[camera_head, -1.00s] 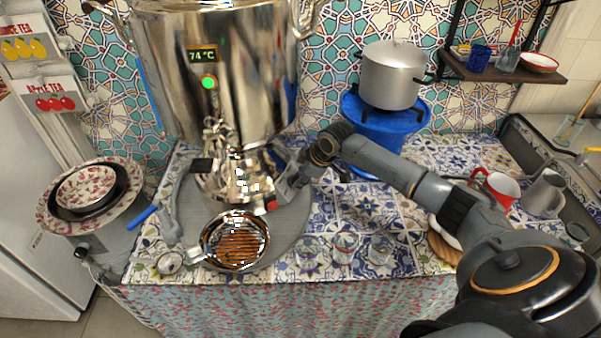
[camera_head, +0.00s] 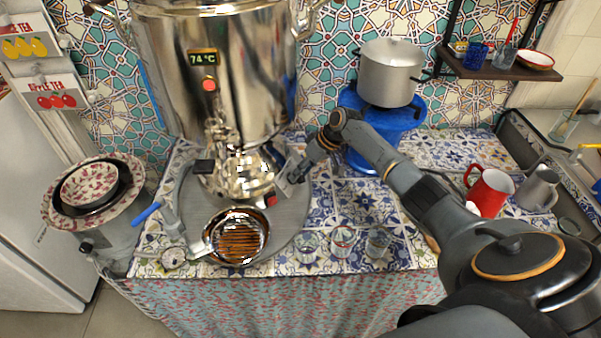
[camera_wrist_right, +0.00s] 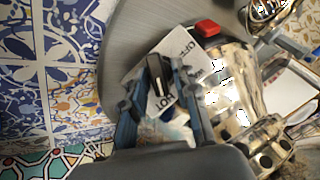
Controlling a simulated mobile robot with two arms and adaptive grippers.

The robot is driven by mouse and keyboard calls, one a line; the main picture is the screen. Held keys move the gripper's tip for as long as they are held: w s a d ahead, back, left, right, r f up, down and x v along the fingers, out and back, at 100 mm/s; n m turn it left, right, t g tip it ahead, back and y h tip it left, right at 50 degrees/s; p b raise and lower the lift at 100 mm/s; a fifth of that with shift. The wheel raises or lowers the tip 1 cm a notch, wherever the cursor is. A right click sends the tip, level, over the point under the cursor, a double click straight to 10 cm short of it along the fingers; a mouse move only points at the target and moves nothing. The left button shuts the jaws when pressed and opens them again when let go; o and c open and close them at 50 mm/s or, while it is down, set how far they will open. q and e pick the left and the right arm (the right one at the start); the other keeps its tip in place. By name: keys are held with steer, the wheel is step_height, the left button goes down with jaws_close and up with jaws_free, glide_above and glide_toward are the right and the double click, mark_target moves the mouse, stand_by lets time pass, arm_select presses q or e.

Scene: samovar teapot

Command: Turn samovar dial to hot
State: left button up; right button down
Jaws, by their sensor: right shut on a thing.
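The shiny metal samovar (camera_head: 222,75) stands on a round grey tray (camera_head: 296,220). Its display (camera_head: 203,57) reads 74 °C and the indicator light (camera_head: 209,85) below is red. In the right wrist view, a white plate on the base carries OFF and HOT lettering. The black dial (camera_wrist_right: 158,75) on it has its lower end beside HOT. My right gripper (camera_wrist_right: 158,92) is shut on the dial, a finger on each side. In the head view this gripper (camera_head: 293,172) is at the right side of the samovar base. My left gripper is not in view.
A red button (camera_wrist_right: 207,27) sits close to the dial plate. A strainer pan (camera_head: 238,237) stands in front of the samovar. Several glasses (camera_head: 343,238) stand at the counter front. A pot (camera_head: 391,73) is on a blue stand behind my right arm.

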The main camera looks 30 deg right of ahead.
steer(key=shift+m, duration=0.3)
stand_by(0.4)
steer(key=c, duration=1.3)
jaws_free()
steer(key=shift+c, duration=0.2)
steer(key=v, duration=1.2)
steer(key=shift+w+d, duration=0.1)
